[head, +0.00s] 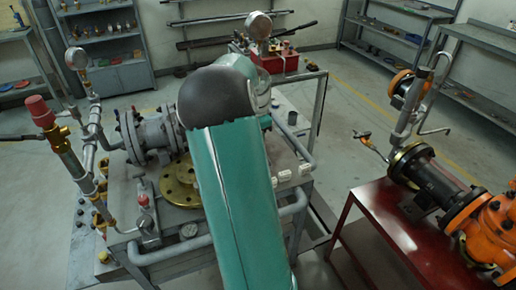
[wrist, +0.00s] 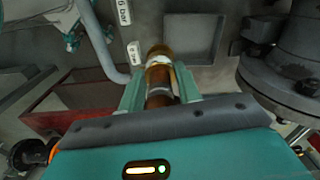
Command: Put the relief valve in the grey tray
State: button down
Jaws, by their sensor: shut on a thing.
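In the wrist view my gripper (wrist: 160,88) is shut on a brass and brown cylinder, which I take to be the relief valve (wrist: 159,72). One finger lies on each side of it, and its far end points away from me. A square grey tray (wrist: 193,38) lies just beyond and to the right of the valve's far end. The tray looks empty, and the valve is not seen inside it. I cannot tell how high the valve is above the surface. In the head view my own arm hides the gripper and the held valve.
A red-capped brass fitting (head: 50,130) stands on pipework at the left. A grey flanged valve (head: 150,135) and a brass flange (head: 180,185) sit on the bench.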

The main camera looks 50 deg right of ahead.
jog(key=w+d+f, duration=0.2)
jog(key=d+f, duration=0.2)
jog(key=f, duration=0.5)
jog(key=shift+w+d, duration=0.4)
jog(key=shift+f, duration=0.1)
jog(key=shift+f, duration=0.1)
jog(key=c, duration=1)
grip_release()
